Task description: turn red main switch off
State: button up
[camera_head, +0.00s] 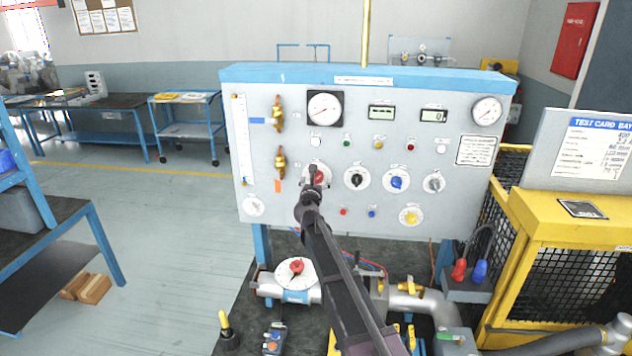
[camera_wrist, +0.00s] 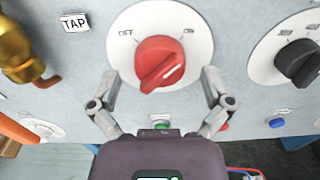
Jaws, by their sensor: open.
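The red main switch (camera_wrist: 160,62) is a round knob with a raised grip bar on a white dial plate (camera_wrist: 202,38). The plate reads OFF at upper left and ON at upper right. The white mark on the bar points to the right, toward the ON side. In the head view the red switch (camera_head: 320,177) is partly hidden behind my gripper (camera_head: 312,178).
A black knob (camera_wrist: 301,63) is to the right, and a brass valve (camera_wrist: 22,45) is to the left with a TAP label. A green button (camera_wrist: 161,125) is below the switch. In the head view a blue knob (camera_head: 397,181) and a red-capped pipe valve (camera_head: 297,267) also show.

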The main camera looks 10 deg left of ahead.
jog(key=shift+w, duration=0.15)
jog(key=c, duration=1.2)
jog(key=shift+n, duration=0.4)
jog(key=n, duration=0.8)
jog(key=shift+r, duration=0.1)
jog(key=n, duration=0.9)
jog(key=shift+w+r, duration=0.1)
jog(key=shift+o, duration=0.2)
